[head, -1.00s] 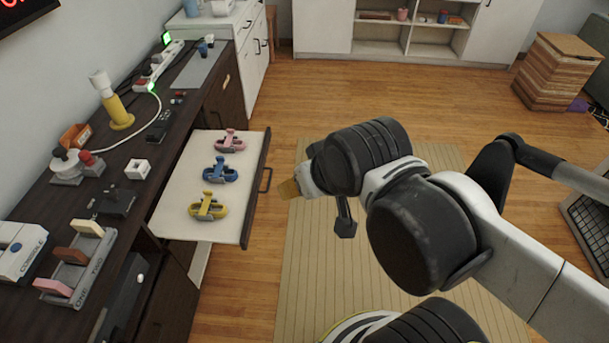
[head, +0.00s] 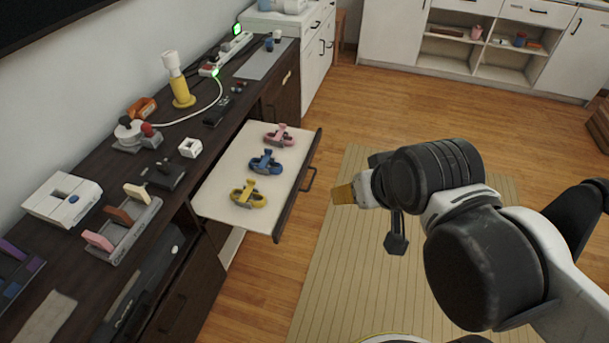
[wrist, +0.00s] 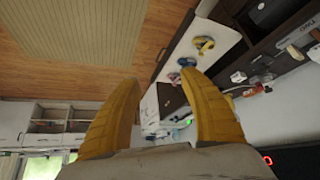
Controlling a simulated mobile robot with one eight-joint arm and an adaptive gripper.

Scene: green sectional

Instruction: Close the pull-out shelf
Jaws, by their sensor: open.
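The pull-out shelf (head: 225,195) is a white board with a dark front edge, and it sticks out from the dark desk. A dark handle (head: 308,180) sits on its front. Pink (head: 278,135), blue (head: 265,162) and yellow (head: 249,194) toy-like objects lie on it in a row. My gripper (head: 343,194) is to the right of the handle, apart from it, over the floor. In the wrist view its two yellow fingers (wrist: 160,115) are spread with nothing between them. The shelf (wrist: 190,45) shows there beyond the fingers.
The dark desk (head: 90,190) carries a yellow lamp-like item (head: 180,85), a power strip (head: 222,55), a white box (head: 62,200) and other small things. A striped mat (head: 340,250) lies on the wooden floor, which is clear beside the shelf. White cabinets (head: 400,35) stand at the back.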

